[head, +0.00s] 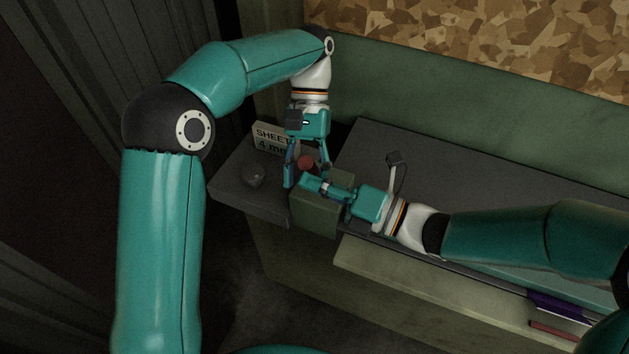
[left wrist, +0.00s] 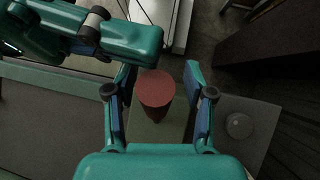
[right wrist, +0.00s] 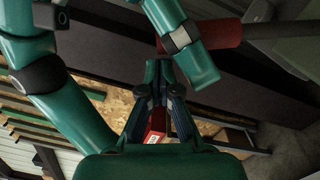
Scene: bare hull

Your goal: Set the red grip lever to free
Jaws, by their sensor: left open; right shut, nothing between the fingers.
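The red grip lever (head: 306,162) stands at a green box (head: 318,212) on the dark ledge. Its round red end faces the left wrist camera (left wrist: 156,90), and its red side shows in the right wrist view (right wrist: 215,36). My left gripper (head: 307,178) points down, open, with a finger on either side of the red grip; contact is not clear. It also shows in the left wrist view (left wrist: 160,92). My right gripper (head: 306,181) is shut and empty just in front of the grip, pointing left; its closed tips show in the right wrist view (right wrist: 158,68).
A sign reading "SHEET 4 mm" (head: 272,138) stands behind the lever. A round grey knob (head: 252,176) is on the ledge to the left. The ledge (head: 470,180) is bare to the right.

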